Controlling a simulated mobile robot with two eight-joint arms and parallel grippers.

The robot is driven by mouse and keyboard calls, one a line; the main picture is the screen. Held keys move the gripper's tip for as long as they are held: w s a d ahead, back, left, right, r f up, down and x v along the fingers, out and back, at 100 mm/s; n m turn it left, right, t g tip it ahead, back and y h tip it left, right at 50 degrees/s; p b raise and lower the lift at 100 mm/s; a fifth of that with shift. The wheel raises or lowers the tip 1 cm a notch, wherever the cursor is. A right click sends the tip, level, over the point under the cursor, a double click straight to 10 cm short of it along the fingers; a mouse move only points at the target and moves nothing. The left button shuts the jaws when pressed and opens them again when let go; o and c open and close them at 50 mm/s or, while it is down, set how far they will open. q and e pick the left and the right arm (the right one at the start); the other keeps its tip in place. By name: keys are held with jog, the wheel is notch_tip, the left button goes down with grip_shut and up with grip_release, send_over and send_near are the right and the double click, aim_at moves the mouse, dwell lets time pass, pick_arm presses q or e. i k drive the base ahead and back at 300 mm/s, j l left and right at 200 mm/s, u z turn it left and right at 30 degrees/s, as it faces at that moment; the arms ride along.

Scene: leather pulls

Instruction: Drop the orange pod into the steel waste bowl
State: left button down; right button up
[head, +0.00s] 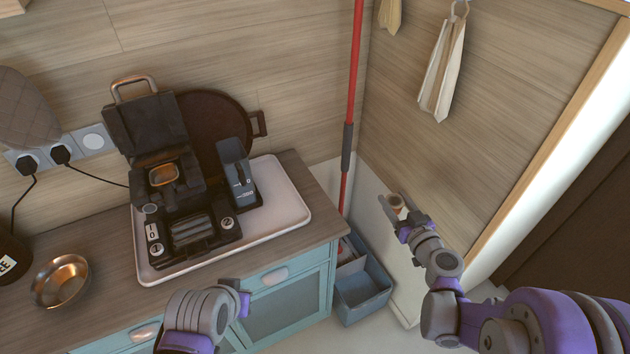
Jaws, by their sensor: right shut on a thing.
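The orange pod (396,202) is small, pale on top with an orange-brown side. It sits between the fingers of my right gripper (395,208), which is shut on it, out to the right past the counter's end. The steel waste bowl (62,280) is a shiny, warm-toned metal bowl on the counter at the far left, far from the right gripper. It looks empty. My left gripper (242,300) is low in front of the counter's edge; its fingers are mostly hidden, so its opening cannot be told.
A dark coffee machine (160,160) with its top raised stands on a white tray (285,215), beside a grey water tank (236,170). A dark labelled container (10,262) is left of the bowl. A red pole (355,70) stands between counter and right gripper, above blue bins (362,290).

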aim_at(72, 291)
jog(key=k, duration=0.6)
jog(key=u, duration=1.3)
jog(key=i+u, duration=0.4)
jog(key=i+l+u, duration=0.15)
jog(key=u, duration=0.25)
jog(key=i+j+u, duration=0.1)
jog(key=j+u, duration=0.2)
jog(key=i+j+u, duration=0.1)
jog(key=u, duration=0.2)
jog(key=j, duration=0.1)
